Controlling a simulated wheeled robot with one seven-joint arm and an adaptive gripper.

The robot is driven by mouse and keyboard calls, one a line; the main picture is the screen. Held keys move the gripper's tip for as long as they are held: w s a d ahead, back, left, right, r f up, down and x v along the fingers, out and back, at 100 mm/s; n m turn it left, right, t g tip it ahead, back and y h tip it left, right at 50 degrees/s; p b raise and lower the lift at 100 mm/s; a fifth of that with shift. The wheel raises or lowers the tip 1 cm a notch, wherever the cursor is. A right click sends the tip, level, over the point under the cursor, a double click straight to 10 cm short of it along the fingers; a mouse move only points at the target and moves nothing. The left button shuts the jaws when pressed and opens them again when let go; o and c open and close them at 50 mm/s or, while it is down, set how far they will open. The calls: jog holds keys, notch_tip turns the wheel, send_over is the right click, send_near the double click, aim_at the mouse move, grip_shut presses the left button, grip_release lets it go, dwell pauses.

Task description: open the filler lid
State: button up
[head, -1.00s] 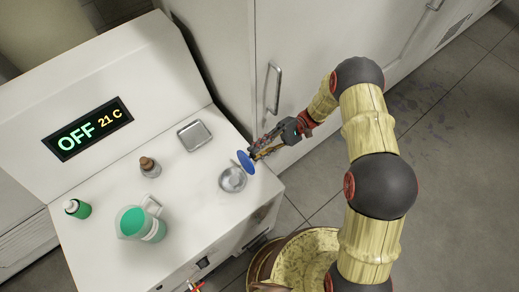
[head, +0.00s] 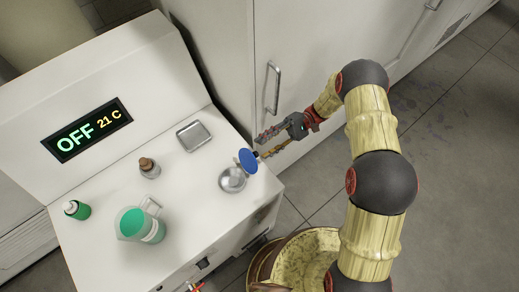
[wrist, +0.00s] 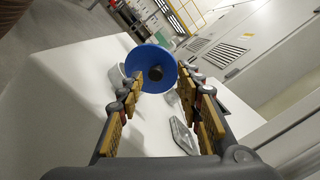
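The filler (head: 232,179) is a round metal cup at the right edge of the white machine top, with its mouth uncovered. Its blue disc lid (head: 248,161) stands tilted up on edge at the side toward my gripper. In the wrist view the lid (wrist: 145,59) faces me, with a dark knob (wrist: 156,73) at its middle. My gripper (head: 261,147) is open, its fingers spread on either side of the knob. In the wrist view the gripper (wrist: 162,84) has clear space between its fingers and holds nothing. The lid hides most of the filler there.
A metal tray (head: 194,136), a brown-capped bottle (head: 149,168), a green bottle (head: 78,210) and a green-and-white jug (head: 140,225) stand on the machine top. Its display (head: 88,129) reads OFF, 21 C. A white cabinet (head: 310,55) stands close behind my gripper.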

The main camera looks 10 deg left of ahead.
jog(key=v, duration=0.8)
jog(key=shift+w+d, duration=0.1)
jog(key=shift+c, duration=0.3)
